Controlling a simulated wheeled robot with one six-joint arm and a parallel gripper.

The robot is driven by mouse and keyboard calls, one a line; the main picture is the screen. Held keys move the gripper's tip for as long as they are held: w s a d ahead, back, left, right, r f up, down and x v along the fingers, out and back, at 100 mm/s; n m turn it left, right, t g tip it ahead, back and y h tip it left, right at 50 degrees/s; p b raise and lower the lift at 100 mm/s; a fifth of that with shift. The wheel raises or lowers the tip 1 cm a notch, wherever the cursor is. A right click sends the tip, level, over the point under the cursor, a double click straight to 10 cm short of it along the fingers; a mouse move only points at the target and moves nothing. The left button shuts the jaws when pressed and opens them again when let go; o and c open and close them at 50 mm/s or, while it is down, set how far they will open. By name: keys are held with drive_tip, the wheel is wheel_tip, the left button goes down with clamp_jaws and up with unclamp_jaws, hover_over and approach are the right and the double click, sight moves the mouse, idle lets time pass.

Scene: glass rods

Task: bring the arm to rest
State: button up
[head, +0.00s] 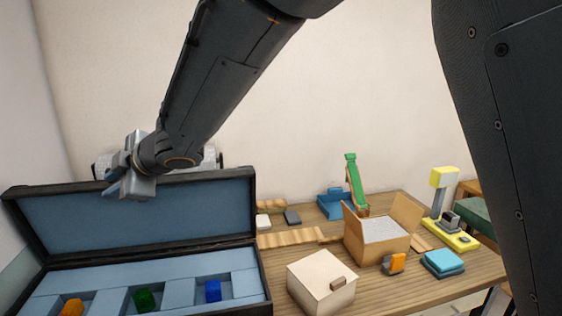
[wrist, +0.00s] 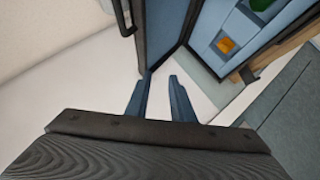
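My gripper (head: 116,186) is raised at the left in the head view, in front of the open lid of a dark case. In the wrist view my gripper (wrist: 160,98) shows two blue fingers standing apart with nothing between them. Past the fingertips are a pale surface and the corner of the case. My arm (head: 215,90) reaches down from the top of the head view to the gripper. No held object shows in either view.
The open case (head: 130,258) has blue lining and holds orange (head: 72,307), green (head: 145,299) and blue (head: 212,290) pieces. On the wooden table (head: 450,288) stand a cream box (head: 321,280), an open carton (head: 378,246), a green-armed device (head: 355,182) and a yellow device (head: 447,205).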

drive_tip(key=w+d+f+m+t+h+b, duration=0.1)
drive_tip(key=w+d+f+m+h+b, duration=0.25)
drive_tip(key=d, duration=0.75)
drive_tip(key=w+d+f+m+t+h, duration=0.1)
drive_tip(key=w+d+f+m+h, duration=0.15)
drive_tip(key=d+f+m, duration=0.6)
drive_tip(key=w+d+f+m+t+h+b, duration=0.15)
drive_tip(key=w+d+f, duration=0.25)
drive_tip(key=d, duration=1)
drive_tip(key=s+d+f+m+g+h+b, duration=0.1)
drive_tip(key=s+d+f+m+g+h, duration=0.2)
drive_tip(key=d, duration=0.4)
drive_tip(key=s+d+f+m+h+b, duration=0.1)
drive_tip(key=s+d+f+m, duration=0.2)
drive_tip(key=d, duration=0.4)
drive_tip(key=s+d+f+m+g+b, duration=0.1)
drive_tip(key=s+d+f+m+g, duration=0.1)
drive_tip(key=s+d+f, duration=0.2)
drive_tip(key=s+d+f+m+g+b, duration=0.1)
drive_tip(key=s+d+f+m+g, duration=0.1)
drive_tip(key=s, duration=0.7)
wheel_tip(320, 180, down, 2)
drive_tip(key=shift+d+f+m+b, duration=0.1)
drive_tip(key=shift+d+m+b, duration=0.3)
drive_tip(key=shift+d, duration=0.75)
drive_tip(key=shift+a, duration=0.15)
